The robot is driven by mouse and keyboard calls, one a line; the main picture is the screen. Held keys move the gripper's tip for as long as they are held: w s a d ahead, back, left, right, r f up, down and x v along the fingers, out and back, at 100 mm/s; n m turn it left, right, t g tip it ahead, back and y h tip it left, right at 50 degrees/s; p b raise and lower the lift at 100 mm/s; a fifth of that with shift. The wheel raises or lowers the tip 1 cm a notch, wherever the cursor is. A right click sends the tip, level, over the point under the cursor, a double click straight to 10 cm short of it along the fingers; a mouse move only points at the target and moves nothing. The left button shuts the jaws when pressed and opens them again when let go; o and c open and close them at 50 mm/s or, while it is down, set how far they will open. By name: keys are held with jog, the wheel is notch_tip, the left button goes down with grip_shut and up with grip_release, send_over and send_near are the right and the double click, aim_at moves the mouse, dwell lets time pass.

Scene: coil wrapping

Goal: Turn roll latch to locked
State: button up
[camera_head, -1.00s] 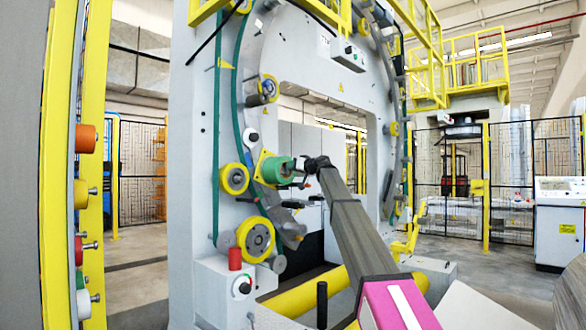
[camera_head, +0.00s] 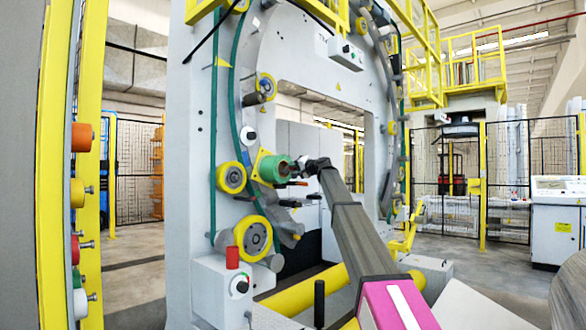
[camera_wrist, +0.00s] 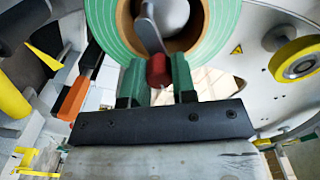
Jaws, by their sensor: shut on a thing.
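A green roll (camera_head: 270,169) sits on the inner side of the grey ring of the machine. In the wrist view the roll (camera_wrist: 110,32) shows green banding around a tan core, with a rounded grey hub in the middle. A flat grey latch lever (camera_wrist: 151,30) crosses the hub and ends in a red knob (camera_wrist: 158,70). My gripper (camera_wrist: 158,78) has its green fingers closed around the red knob, one on each side. In the head view my gripper (camera_head: 297,169) is at the roll's right face; the latch is too small to make out there.
An orange-and-black handle (camera_wrist: 73,97) is left of my fingers in the wrist view. Yellow rollers (camera_head: 231,177) and (camera_head: 254,238) sit beside and below the roll. A yellow post (camera_head: 52,170) stands at the far left.

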jog(key=m, duration=0.2)
jog(key=f+m, duration=0.1)
jog(key=shift+w+d+m, duration=0.2)
jog(key=shift+w+m, duration=0.05)
jog(key=shift+m, duration=0.15)
notch_tip(320, 180, down, 2)
jog(key=m, duration=0.7)
jog(key=shift+d+f, duration=0.1)
jog(key=shift+s+f+m, duration=0.1)
jog(key=shift+f+m, duration=0.2)
jog(key=shift+m, duration=0.65)
jog(key=shift+f+m, duration=0.25)
jog(key=shift+m, duration=0.7)
jog(key=o, duration=0.9)
jog(key=shift+o, duration=0.2)
